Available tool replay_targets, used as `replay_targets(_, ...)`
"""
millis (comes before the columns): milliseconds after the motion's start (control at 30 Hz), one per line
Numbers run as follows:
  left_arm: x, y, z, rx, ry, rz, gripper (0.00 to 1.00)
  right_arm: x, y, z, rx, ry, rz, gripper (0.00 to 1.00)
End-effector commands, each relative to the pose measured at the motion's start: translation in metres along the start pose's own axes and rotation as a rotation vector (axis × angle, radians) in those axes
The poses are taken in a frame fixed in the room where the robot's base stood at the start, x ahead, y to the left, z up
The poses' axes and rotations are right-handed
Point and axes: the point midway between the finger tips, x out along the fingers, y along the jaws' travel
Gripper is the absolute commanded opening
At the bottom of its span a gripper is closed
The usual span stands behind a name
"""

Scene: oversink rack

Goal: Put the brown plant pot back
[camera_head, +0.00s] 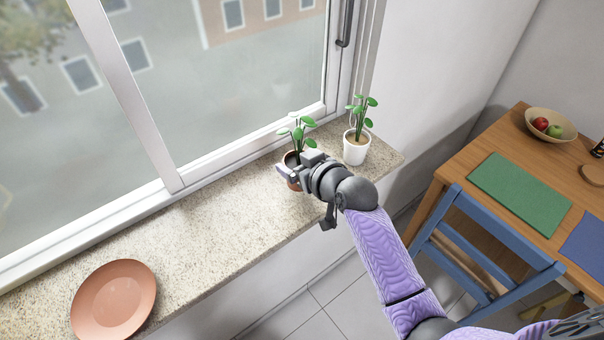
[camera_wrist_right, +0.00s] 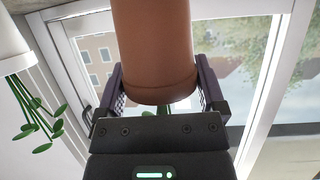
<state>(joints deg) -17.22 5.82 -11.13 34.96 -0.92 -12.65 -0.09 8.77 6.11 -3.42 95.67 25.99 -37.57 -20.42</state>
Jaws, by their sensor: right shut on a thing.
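The brown plant pot (camera_head: 292,159) with a green plant is at the windowsill, beside the white pot. My right gripper (camera_head: 288,172) is at the pot, with its wrist partly covering it. In the right wrist view the brown pot (camera_wrist_right: 155,55) sits between the two fingers of the right gripper (camera_wrist_right: 160,90), which is shut on it. The wrist view is upside down, and the plant is mostly hidden there. Whether the pot's base touches the sill is hard to tell. My left gripper is not in view.
A white pot with a plant (camera_head: 356,148) stands close to the right on the granite sill (camera_head: 220,225); it also shows in the wrist view (camera_wrist_right: 12,45). A pink plate (camera_head: 113,300) lies at the sill's left. The window (camera_head: 230,80) is behind. A blue chair (camera_head: 490,250) and wooden table (camera_head: 455,165) are right.

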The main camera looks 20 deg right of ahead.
Motion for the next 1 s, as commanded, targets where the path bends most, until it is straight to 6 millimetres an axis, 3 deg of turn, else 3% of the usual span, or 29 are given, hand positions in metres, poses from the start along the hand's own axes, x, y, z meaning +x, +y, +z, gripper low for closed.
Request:
replay_targets(133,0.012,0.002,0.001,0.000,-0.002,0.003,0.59,0.011,0.000,0.026,0.002,-0.002,0.000,0.17)
replay_targets(433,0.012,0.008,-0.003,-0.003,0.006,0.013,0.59,0.011,0.000,0.027,0.000,0.000,0.001,0.17)
replay_targets(467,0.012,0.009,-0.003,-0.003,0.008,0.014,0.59,0.011,0.000,0.027,0.000,0.000,0.001,0.91)
replay_targets(500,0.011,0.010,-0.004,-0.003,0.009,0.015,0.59,0.011,0.000,0.027,0.000,0.000,0.001,0.99)
replay_targets(800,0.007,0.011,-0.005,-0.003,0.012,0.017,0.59,0.008,0.000,0.022,0.000,0.000,0.001,1.00)
replay_targets(1000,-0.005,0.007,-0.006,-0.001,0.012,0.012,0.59,-0.030,0.000,0.021,-0.003,-0.002,0.001,1.00)
